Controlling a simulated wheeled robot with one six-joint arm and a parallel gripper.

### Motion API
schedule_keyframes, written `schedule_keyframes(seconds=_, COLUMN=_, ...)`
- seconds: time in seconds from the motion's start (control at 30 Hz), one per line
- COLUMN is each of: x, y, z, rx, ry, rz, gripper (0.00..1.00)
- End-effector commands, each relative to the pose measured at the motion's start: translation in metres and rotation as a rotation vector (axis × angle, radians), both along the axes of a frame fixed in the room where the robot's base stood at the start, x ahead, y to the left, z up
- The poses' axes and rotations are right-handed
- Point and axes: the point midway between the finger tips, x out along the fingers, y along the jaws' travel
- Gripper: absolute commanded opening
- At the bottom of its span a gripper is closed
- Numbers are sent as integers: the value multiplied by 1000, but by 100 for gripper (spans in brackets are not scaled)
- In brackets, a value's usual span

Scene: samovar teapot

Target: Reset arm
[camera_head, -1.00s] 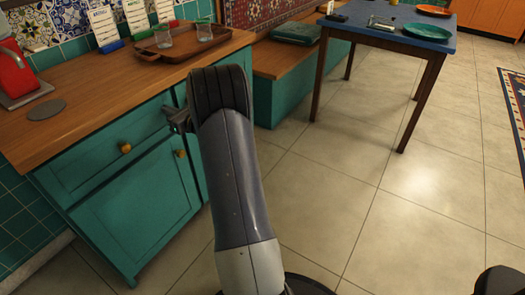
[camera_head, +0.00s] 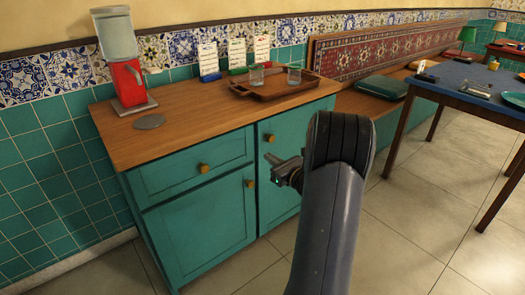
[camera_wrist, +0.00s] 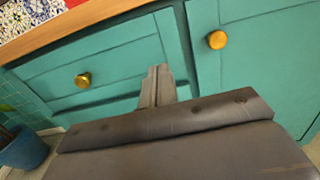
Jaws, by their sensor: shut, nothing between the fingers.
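My arm rises from the bottom of the head view and bends near the counter's front. My gripper (camera_head: 272,168) sticks out to the left of the arm, in front of the teal cabinet (camera_head: 205,222) and near its door knobs. In the wrist view, my gripper (camera_wrist: 158,72) points at the cabinet front with its fingers together. It is shut and empty. A brass drawer knob (camera_wrist: 83,80) is to its left and a brass door knob (camera_wrist: 217,40) to its right.
The wooden counter holds a red samovar (camera_head: 130,85), a grey disc (camera_head: 149,122) and a wooden tray (camera_head: 262,94) with two glasses. A blue table (camera_head: 455,78) stands at right. Tiled floor (camera_head: 415,235) is open at right. A blue pot (camera_wrist: 22,150) shows at lower left.

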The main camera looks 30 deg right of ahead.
Motion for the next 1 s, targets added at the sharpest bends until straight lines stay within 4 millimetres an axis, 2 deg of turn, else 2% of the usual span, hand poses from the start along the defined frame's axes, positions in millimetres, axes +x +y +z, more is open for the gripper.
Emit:
schedule_keyframes(seconds=0.1, x=-13, y=-2, z=1, rx=1, ry=0, rz=-1, gripper=0)
schedule_keyframes(seconds=0.2, x=-18, y=-2, z=0, rx=1, ry=0, rz=-1, gripper=0)
schedule_keyframes(seconds=0.6, x=-17, y=-1, z=-1, rx=0, ry=0, rz=1, gripper=0)
schedule_keyframes(seconds=0.77, x=-1, y=1, z=-2, rx=-2, ry=0, rz=5, gripper=0)
schedule_keyframes(seconds=1.0, x=45, y=5, z=-3, rx=-2, ry=-1, rz=4, gripper=0)
